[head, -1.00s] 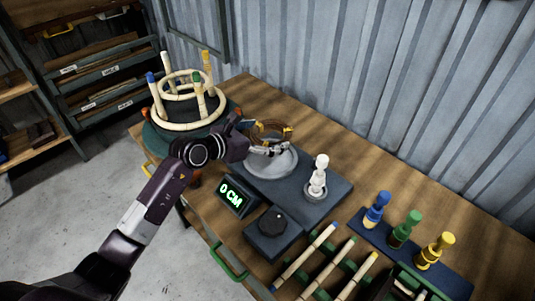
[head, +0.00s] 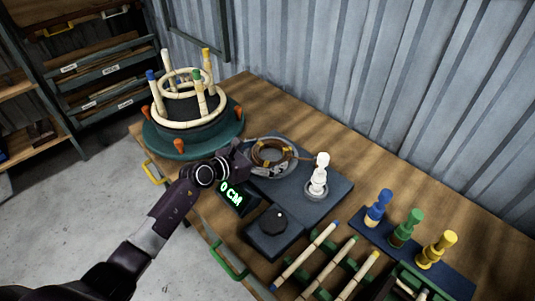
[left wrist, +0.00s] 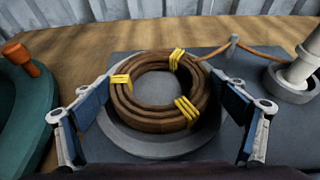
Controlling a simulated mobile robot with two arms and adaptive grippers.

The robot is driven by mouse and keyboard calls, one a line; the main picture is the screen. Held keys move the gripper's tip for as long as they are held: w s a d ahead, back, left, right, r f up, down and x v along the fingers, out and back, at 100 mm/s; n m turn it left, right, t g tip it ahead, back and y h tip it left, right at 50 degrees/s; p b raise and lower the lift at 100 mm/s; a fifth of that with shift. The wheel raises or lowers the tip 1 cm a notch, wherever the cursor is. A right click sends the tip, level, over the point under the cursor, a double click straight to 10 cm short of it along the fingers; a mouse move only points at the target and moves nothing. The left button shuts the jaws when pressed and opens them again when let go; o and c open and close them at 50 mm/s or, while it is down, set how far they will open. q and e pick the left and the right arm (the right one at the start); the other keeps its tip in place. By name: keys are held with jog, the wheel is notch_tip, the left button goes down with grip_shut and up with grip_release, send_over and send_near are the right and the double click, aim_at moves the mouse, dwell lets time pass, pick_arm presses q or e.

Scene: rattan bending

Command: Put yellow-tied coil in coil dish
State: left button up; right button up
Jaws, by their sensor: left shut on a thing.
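The yellow-tied coil (head: 268,153) is a brown ring of rattan with yellow ties. In the left wrist view the coil (left wrist: 150,97) lies flat over the round grey coil dish (left wrist: 118,137), within its rim. The dish (head: 284,172) sits on a dark base. My left gripper (head: 262,160) is shut on the coil, with a finger on either side of it; the left wrist view shows both fingertips (left wrist: 165,100). Whether the coil rests fully on the dish floor is hard to tell. My right gripper is not in view.
A green round stand (head: 160,140) with a bamboo frame is at the left. A white peg figure (head: 318,178), a display reading 0 CM (head: 231,195) and a dark knob box (head: 272,226) are near the dish. Blue, green and yellow pegs (head: 404,229) stand at the right.

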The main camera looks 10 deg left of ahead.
pick_arm(q)
jog(key=o, duration=0.9)
jog(key=shift+f, duration=0.1)
jog(key=shift+o, duration=0.2)
jog(key=shift+r, duration=0.3)
jog(key=shift+s+a, duration=0.3)
jog(key=v, duration=1)
jog(key=shift+s+a+r, duration=0.2)
jog(key=shift+s+r, duration=0.1)
jog(key=shift+s, duration=0.2)
